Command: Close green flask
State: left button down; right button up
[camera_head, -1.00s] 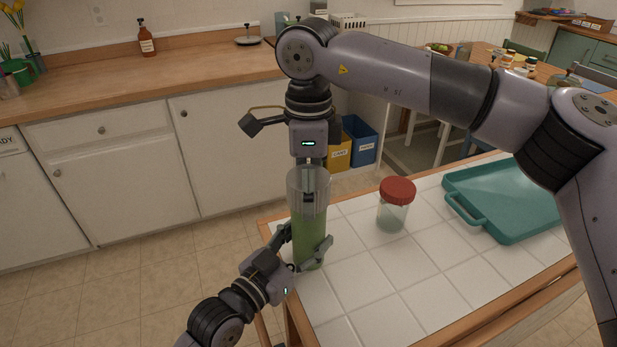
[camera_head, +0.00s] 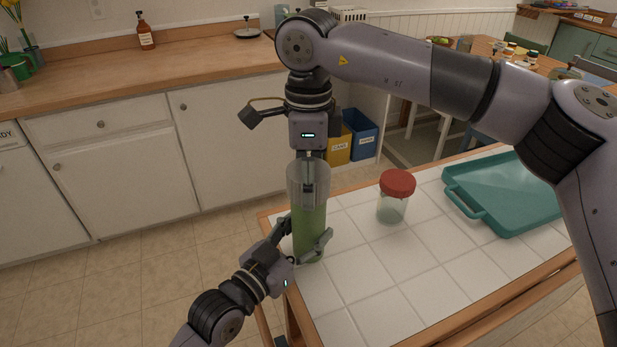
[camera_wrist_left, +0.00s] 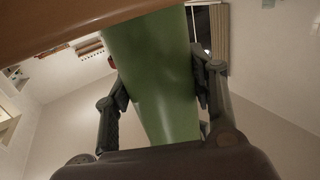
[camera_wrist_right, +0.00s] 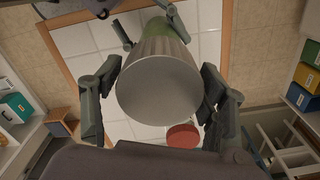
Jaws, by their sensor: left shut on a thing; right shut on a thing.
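The green flask (camera_head: 309,227) stands upright at the left corner of the white tiled table. My left gripper (camera_head: 305,240) is shut around its lower body; the left wrist view shows the green wall (camera_wrist_left: 158,75) between both fingers. A grey ribbed cup-shaped lid (camera_head: 295,180) is directly above the green body and in line with it. My right gripper (camera_wrist_right: 158,90) comes from above and is shut on this lid, one finger on each side in the right wrist view. I cannot tell whether the lid is fully seated.
A clear jar with a red lid (camera_head: 397,197) stands right of the flask. A teal tray (camera_head: 505,192) lies further right. The front of the tiled table (camera_head: 400,280) is bare. A wooden counter (camera_head: 150,65) runs along the back wall, with yellow and blue bins (camera_head: 359,138) beyond the table.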

jog(key=o, duration=1.3)
jog(key=shift+o, duration=0.2)
jog(key=shift+r, duration=0.1)
notch_tip(320, 180, up, 12)
jog(key=shift+f, duration=0.1)
pick_arm(q)
jog(key=c, duration=0.6)
grip_release()
